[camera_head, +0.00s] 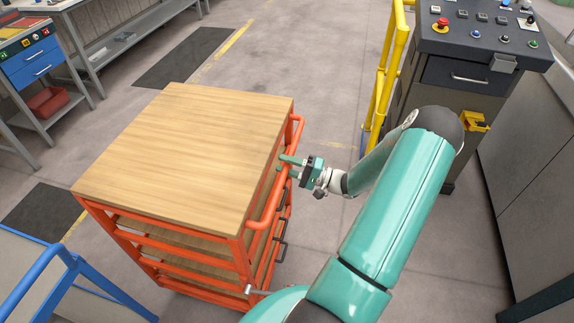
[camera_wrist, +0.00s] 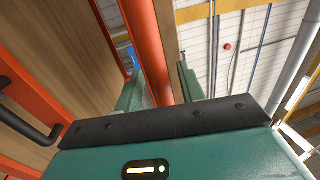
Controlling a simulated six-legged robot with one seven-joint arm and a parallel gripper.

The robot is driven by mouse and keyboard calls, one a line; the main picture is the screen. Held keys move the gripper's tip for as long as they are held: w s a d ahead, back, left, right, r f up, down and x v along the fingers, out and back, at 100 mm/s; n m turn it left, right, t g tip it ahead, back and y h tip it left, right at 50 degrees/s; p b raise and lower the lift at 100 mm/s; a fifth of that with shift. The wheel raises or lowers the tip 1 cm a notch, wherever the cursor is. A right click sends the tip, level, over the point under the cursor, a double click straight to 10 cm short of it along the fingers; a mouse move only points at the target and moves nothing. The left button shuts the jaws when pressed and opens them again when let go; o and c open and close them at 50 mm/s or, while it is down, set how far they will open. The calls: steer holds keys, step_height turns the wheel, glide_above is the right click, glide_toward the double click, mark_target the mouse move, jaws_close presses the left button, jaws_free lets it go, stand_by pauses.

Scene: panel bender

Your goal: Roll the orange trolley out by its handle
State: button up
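The orange trolley (camera_head: 180,150) stands in the middle left of the head view, with a light wooden top and several shelves below. Its orange handle (camera_head: 270,205) is a bar along the right side, near the top; it also shows in the wrist view (camera_wrist: 147,45). My gripper (camera_head: 282,166) is at the handle's middle, reaching in from the right. In the wrist view the handle bar passes between the two fingers (camera_wrist: 158,88). The fingers look apart, with narrow gaps beside the bar, so the gripper appears open around it. Actual contact is hard to tell.
A yellow rail (camera_head: 388,75) and a dark control console (camera_head: 470,60) stand to the right. A blue frame (camera_head: 60,260) is close at the lower left. Workbenches (camera_head: 35,70) line the far left. Grey floor (camera_head: 290,60) is clear behind the trolley.

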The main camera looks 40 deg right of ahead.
steer(key=shift+s, duration=0.1)
steer(key=v, duration=1.3)
steer(key=shift+s+d+f, duration=0.2)
steer(key=shift+d, duration=0.05)
